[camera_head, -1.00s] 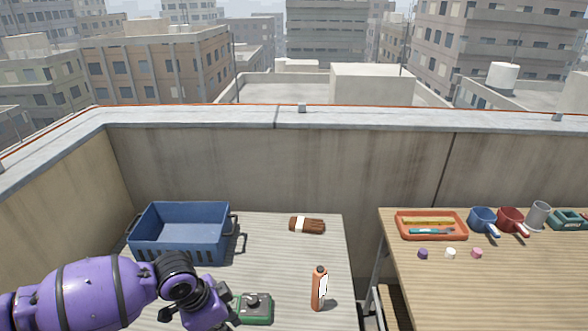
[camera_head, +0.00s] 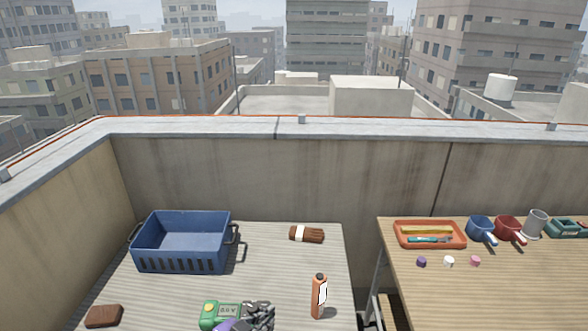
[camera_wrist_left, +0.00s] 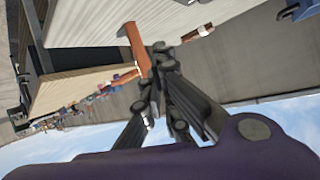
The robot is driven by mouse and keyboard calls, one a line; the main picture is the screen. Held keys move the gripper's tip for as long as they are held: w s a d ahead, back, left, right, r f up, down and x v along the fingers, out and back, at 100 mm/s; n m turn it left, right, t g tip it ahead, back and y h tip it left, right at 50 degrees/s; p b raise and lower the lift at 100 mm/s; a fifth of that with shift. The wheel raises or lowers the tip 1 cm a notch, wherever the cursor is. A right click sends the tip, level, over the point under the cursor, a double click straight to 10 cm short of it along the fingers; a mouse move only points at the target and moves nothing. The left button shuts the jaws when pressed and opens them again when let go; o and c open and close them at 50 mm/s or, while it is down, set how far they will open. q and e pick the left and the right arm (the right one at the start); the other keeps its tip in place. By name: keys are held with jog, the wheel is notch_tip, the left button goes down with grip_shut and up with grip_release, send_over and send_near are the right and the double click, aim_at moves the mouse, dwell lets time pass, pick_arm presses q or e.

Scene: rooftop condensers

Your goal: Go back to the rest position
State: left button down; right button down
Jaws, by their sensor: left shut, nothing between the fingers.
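My left gripper (camera_head: 260,314) is at the bottom centre of the head view, shut and empty. It overlaps the right part of a green meter with a grey display (camera_head: 221,311). I cannot tell how high it is above the meter. In the left wrist view the gripper's dark fingers (camera_wrist_left: 156,58) are together, and the orange bottle (camera_wrist_left: 136,48) shows just past their tips. In the head view the orange bottle (camera_head: 319,297) stands upright to the right of the gripper, apart from it. My right gripper is in neither view.
A blue crate (camera_head: 183,263) stands at the back left of the striped table (camera_head: 285,270). A brown block (camera_head: 104,316) lies front left, and a brown brush-like bundle (camera_head: 307,234) back right. A wooden table (camera_head: 500,285) at right holds an orange tray (camera_head: 458,243) and several mugs.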

pick_arm(q)
jog(key=s+a+f+n+y, duration=0.2)
jog(key=s+a+f, duration=0.2)
jog(key=s, duration=0.3)
jog(key=s+a+f+n+g+y, duration=0.1)
jog(key=s+a+f+n+y, duration=0.1)
jog(key=s+f, duration=0.4)
jog(key=s+a+f+n+y, duration=0.1)
jog(key=s+a+f+n, duration=0.2)
jog(key=s, duration=0.7)
notch_tip(320, 180, down, 2)
jog(key=a, duration=0.3)
jog(key=shift+s+n+g+y, duration=0.25)
jog(key=shift+n+g+y, duration=0.05)
jog(key=shift+g+y, duration=0.1)
